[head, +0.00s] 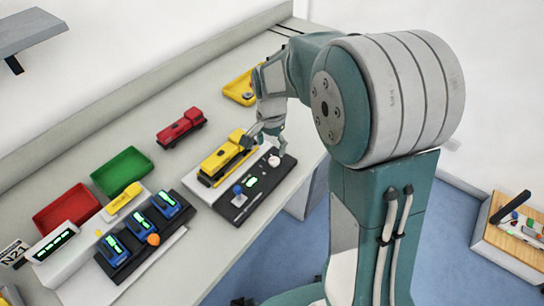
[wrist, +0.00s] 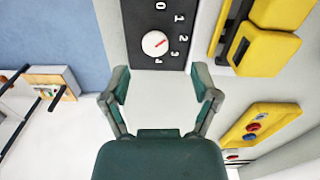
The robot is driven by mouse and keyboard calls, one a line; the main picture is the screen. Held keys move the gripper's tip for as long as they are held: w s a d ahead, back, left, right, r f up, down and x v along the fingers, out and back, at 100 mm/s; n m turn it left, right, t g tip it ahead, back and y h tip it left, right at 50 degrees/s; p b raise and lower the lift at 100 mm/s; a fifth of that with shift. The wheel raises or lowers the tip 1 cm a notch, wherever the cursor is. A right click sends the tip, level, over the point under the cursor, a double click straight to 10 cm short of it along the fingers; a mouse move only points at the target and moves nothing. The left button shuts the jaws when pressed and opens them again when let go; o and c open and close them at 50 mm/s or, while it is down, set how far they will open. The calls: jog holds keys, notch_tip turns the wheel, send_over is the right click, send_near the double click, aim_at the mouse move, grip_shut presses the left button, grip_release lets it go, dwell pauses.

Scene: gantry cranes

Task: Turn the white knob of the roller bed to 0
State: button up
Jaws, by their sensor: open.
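The roller bed's white knob (head: 274,161) is at the far right end of its black control panel (head: 236,209) in the head view. In the wrist view the knob (wrist: 152,46) carries a red mark that points about at the 2 on a printed scale from 0 to 4. My gripper (head: 267,140) is beside and above the knob. In the wrist view my gripper (wrist: 162,80) has its two fingers spread, with nothing between them. The knob lies ahead of the fingertips, between their lines, and appears apart from them.
A yellow truck (head: 226,158) stands close beside the panel. A red truck (head: 181,127), a green tray (head: 122,172), a red tray (head: 66,209) and a yellow tray (head: 240,87) are on the bench. A blue lever (head: 238,190) stands on the same panel.

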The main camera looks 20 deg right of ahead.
aim_at(274, 160)
jog(key=f, duration=0.2)
jog(key=d+f, duration=0.1)
jog(key=f, duration=0.2)
jog(key=shift+d+f, duration=0.15)
jog(key=shift+f, duration=0.15)
jog(key=shift+a, duration=0.4)
jog(key=c, duration=0.9)
jog(key=shift+d, duration=0.2)
grip_shut()
